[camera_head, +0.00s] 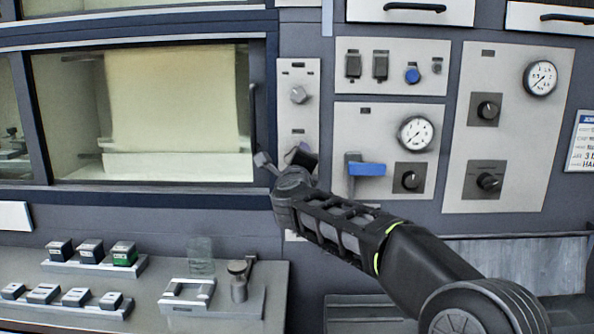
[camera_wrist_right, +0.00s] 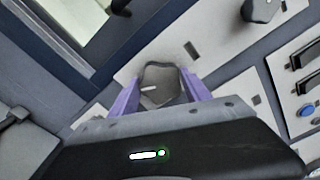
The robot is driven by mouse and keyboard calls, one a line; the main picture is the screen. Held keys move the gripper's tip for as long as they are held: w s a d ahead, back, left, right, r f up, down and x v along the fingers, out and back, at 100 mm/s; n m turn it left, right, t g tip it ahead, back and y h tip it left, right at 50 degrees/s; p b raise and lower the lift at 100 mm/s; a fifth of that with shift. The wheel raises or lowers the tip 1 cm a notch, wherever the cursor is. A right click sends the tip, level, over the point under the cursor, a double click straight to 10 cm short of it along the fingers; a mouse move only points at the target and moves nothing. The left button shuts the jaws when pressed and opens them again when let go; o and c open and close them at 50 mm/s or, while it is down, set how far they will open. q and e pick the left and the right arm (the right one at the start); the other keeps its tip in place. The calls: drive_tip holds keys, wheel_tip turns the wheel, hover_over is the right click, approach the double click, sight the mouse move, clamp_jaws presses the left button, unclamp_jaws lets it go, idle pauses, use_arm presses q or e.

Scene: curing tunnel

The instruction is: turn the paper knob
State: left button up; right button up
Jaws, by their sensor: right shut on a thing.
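A narrow light panel (camera_head: 309,130) carries two grey knobs, one above the other. The upper knob (camera_head: 298,94) is free and also shows in the right wrist view (camera_wrist_right: 260,10). My right gripper (camera_head: 287,159) reaches the panel from the lower right and hides most of the lower knob in the head view. In the right wrist view the lower knob (camera_wrist_right: 161,84), grey with a white pointer mark, sits between the two purple fingers of my right gripper (camera_wrist_right: 162,80), which is shut on it. The labels are too small to read. My left gripper is not in view.
A window (camera_head: 150,110) with a pale sheet inside is left of the panel. A blue-handled lever (camera_head: 366,169), a gauge (camera_head: 416,134) and dark knobs are close on the right. A counter (camera_head: 230,310) below holds small boxes and a glass.

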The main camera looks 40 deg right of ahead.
drive_tip(key=shift+f+m, duration=0.1)
drive_tip(key=shift+m, duration=0.3)
drive_tip(key=o, duration=1.4)
drive_tip(key=b+v, duration=0.1)
drive_tip(key=v, duration=0.6)
drive_tip(key=shift+s+a, duration=0.25)
drive_tip(key=shift+s, duration=0.05)
